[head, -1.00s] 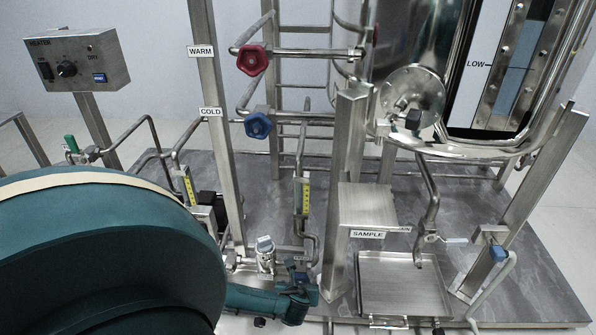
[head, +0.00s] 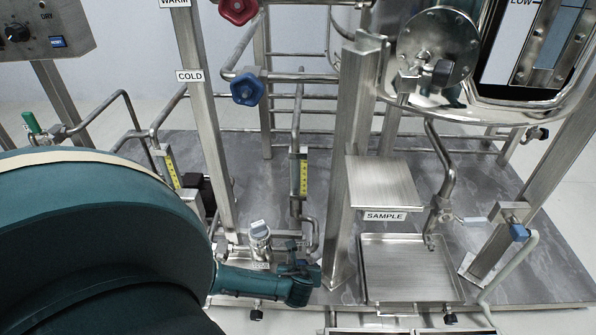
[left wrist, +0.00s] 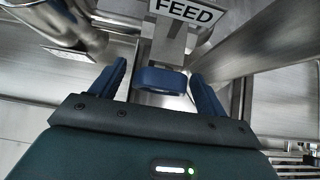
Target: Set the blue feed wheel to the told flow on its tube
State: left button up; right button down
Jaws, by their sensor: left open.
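In the left wrist view the blue feed wheel (left wrist: 160,80) sits between the two dark blue fingers of my left gripper (left wrist: 160,88), under a FEED label (left wrist: 184,10). The fingers are open, one each side of the wheel, with gaps visible. In the head view my left gripper (head: 303,280) is low in front of the skid, and I cannot make out the feed wheel there. A flow tube with a yellow scale (head: 304,178) stands above and behind the gripper; its reading is too small to tell. My right gripper is not in view.
A second yellow-scaled tube (head: 171,167) stands at left. A blue wheel (head: 247,89) by the COLD label and a red wheel (head: 238,10) are higher up. A steel post (head: 356,170), the SAMPLE shelf (head: 383,184) and a tray (head: 410,275) stand right of the gripper.

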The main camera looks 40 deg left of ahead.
pick_arm(q)
jog(key=c, duration=1)
jog(key=shift+o, duration=0.2)
